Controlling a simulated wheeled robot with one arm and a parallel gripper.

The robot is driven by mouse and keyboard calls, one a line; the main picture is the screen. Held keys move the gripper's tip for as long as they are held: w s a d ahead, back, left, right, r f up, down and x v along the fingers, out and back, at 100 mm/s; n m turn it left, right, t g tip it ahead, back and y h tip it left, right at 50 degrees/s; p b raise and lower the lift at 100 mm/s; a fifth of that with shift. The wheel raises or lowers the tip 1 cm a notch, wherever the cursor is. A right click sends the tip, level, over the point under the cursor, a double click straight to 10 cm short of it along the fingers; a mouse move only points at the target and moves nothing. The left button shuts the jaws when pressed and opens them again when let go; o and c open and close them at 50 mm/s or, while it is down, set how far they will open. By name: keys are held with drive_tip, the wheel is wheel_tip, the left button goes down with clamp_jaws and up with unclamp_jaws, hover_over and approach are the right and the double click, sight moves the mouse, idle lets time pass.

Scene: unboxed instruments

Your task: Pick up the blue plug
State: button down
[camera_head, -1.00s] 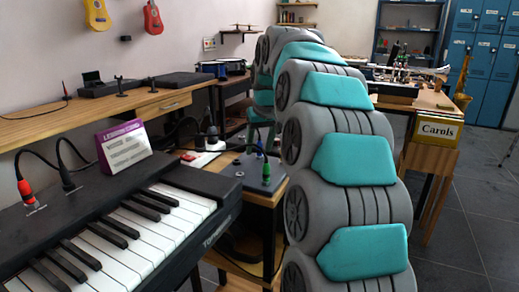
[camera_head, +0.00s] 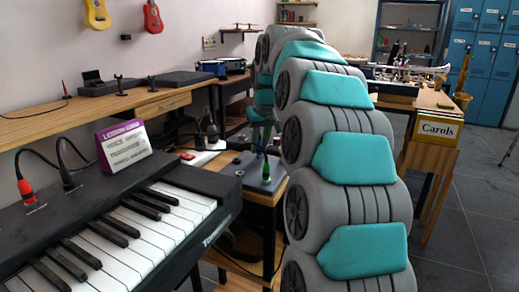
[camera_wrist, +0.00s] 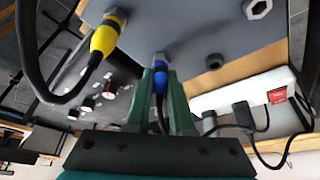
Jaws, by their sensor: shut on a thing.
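The blue plug (camera_wrist: 159,77) is in the middle of the wrist view, with its metal collar against the grey panel (camera_wrist: 235,45). I cannot tell how deep it sits in its socket. My gripper (camera_wrist: 162,84) has green fingers on both sides of the blue plug and is shut on it. A dark cable runs from the plug down between the fingers.
A yellow plug (camera_wrist: 104,38) with a black cable is left of the blue one. A white power strip (camera_wrist: 245,92) with black plugs lies to the right.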

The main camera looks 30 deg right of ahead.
sight(260, 140)
drive_tip(key=shift+r, duration=0.1)
drive_tip(key=shift+r, duration=4.85)
